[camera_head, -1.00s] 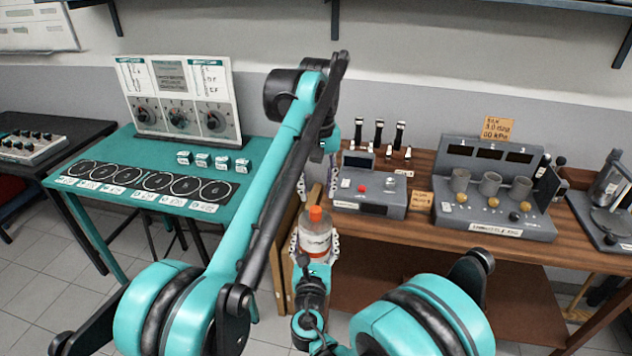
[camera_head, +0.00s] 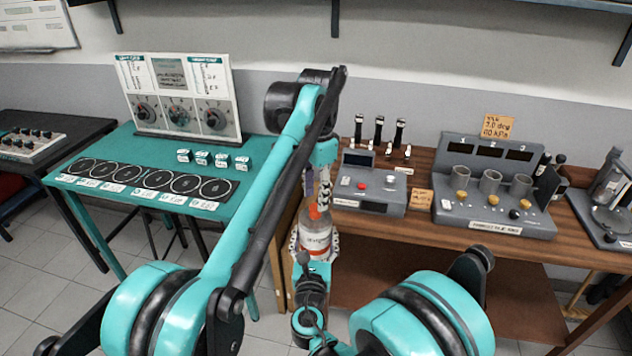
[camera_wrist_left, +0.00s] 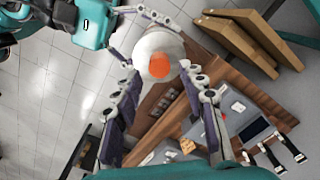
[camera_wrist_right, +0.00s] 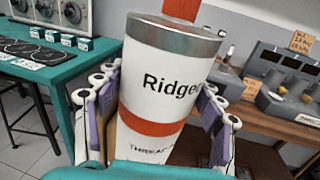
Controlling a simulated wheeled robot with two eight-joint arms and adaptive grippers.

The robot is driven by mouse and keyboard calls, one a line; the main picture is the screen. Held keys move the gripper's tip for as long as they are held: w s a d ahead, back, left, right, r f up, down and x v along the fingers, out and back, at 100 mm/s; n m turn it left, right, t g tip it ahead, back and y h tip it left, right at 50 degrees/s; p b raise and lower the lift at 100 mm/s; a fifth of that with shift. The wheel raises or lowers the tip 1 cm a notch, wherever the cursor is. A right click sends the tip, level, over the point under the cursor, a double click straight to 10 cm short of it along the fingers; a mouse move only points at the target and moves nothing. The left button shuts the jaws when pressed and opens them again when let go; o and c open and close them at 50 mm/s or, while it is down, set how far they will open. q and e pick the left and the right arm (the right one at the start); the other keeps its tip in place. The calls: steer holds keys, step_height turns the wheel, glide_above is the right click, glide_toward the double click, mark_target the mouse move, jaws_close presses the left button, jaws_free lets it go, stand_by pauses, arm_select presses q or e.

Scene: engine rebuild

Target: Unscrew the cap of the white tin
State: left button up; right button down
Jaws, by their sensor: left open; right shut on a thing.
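The white tin (camera_head: 317,243) with a red band and an orange cap (camera_head: 316,212) is upright, held off the furniture. My right gripper (camera_head: 315,254) is shut around its body. In the right wrist view the tin (camera_wrist_right: 165,85) fills the middle, its grey metal rim and part of the orange cap (camera_wrist_right: 196,8) at the top. My left gripper (camera_head: 319,192) is open just above the cap. In the left wrist view the orange cap (camera_wrist_left: 159,67) lies between the spread fingertips, on the round tin top (camera_wrist_left: 158,42). Contact with the cap cannot be told.
A teal table (camera_head: 130,143) with round black pads and a dial panel (camera_head: 178,97) stands at left. A wooden bench (camera_head: 400,228) with a grey control box (camera_head: 368,190) and a cup station (camera_head: 492,190) stands behind and right of the tin.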

mark_target(315, 206)
arm_select(q)
steer(key=shift+f, duration=2.1)
jaws_close()
steer(key=n, duration=0.5)
steer(key=shift+n, duration=0.3)
steer(key=shift+r, duration=0.2)
steer(key=shift+r, duration=0.95)
